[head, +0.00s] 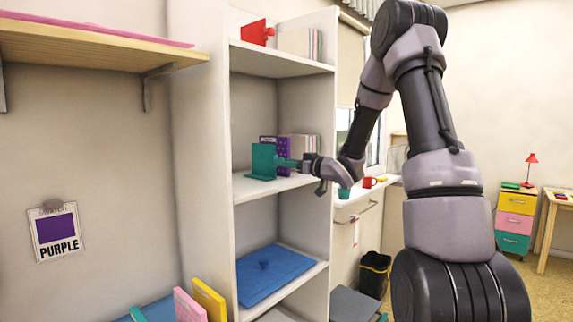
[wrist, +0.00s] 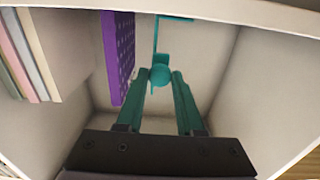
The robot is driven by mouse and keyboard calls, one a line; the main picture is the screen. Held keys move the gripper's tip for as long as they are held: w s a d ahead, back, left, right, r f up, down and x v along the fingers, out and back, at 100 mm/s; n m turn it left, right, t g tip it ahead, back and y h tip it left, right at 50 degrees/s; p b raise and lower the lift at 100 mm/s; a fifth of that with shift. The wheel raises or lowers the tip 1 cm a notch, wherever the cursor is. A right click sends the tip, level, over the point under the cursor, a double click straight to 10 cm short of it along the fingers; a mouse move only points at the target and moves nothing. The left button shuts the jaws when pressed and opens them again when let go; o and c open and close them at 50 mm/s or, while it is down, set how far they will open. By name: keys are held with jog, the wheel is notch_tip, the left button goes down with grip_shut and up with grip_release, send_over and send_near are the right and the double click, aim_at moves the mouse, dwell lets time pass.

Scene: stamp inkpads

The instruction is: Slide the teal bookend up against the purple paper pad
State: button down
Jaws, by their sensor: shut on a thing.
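The teal bookend (head: 262,160) stands upright on the middle shelf of the white bookcase. In the wrist view its plate and round knob (wrist: 161,75) are straight ahead. My gripper (head: 300,164) reaches in from the right. In the wrist view its teal fingers (wrist: 160,82) are shut on the bookend's knob. The purple paper pad (wrist: 119,55) stands upright to the left of the knob in the wrist view, with a gap between pad and fingers. In the head view the pad (head: 283,147) is partly hidden behind the bookend and my gripper.
Pale books or pads (wrist: 30,45) stand beside the purple pad. The bookcase's side wall (head: 205,160) is left of the bookend. A red bookend (head: 257,32) is on the shelf above, and a blue tray-like piece (head: 275,277) is on the shelf below.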

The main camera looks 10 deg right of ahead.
jog(key=w+d, duration=0.2)
jog(key=d, duration=0.1)
jog(key=w+d, duration=0.3)
jog(key=d, duration=0.1)
jog(key=w+d, duration=0.3)
jog(key=d, duration=0.1)
jog(key=shift+w+d, duration=0.1)
jog(key=c, duration=0.5)
grip_release()
jog(key=shift+c, duration=0.2)
jog(key=v, duration=1.1)
